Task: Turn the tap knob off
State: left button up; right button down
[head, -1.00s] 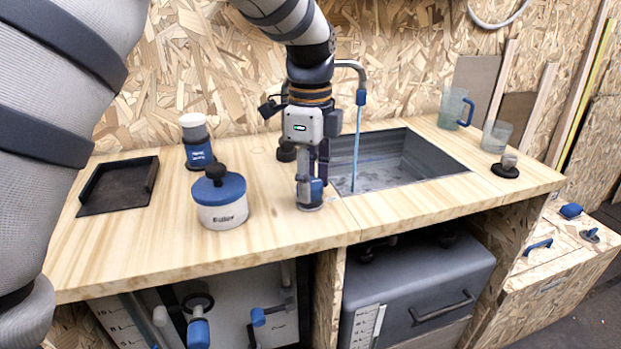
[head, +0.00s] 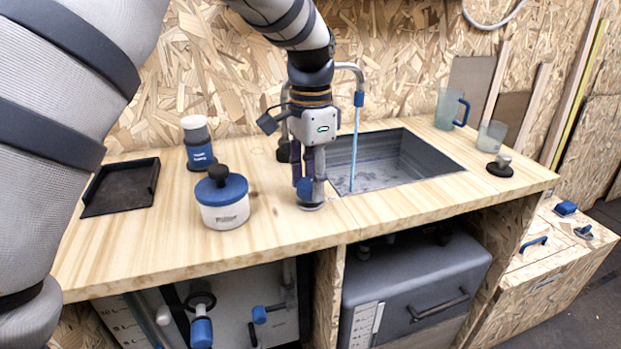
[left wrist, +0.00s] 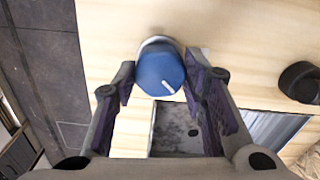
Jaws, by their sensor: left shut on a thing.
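The tap knob is a post with a blue head (head: 304,188) on the counter, just left of the sink (head: 425,150). In the left wrist view the blue knob (left wrist: 160,72) bears a white line pointing to the lower right. My left gripper (head: 310,178) points down at the knob and is shut on it; its purple-padded fingers (left wrist: 160,78) flank the knob. The fingers partly hide the knob in the head view. The tap spout (head: 358,98) stands behind my gripper, and a blue water stream (head: 354,150) runs from it into the sink. My right gripper is not in view.
A white jar with a blue lid (head: 222,197) stands left of the knob. A jug (head: 447,108), a glass (head: 491,137) and a dark stopper (head: 499,168) stand right of the sink.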

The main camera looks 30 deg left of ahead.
aim_at(310, 182)
pick_arm(q)
jog(key=n, duration=0.4)
jog(key=shift+n, duration=2.3)
jog(key=shift+f, duration=0.1)
jog(key=o, duration=1.2)
jog(key=shift+c, duration=0.2)
notch_tip(310, 182, up, 12)
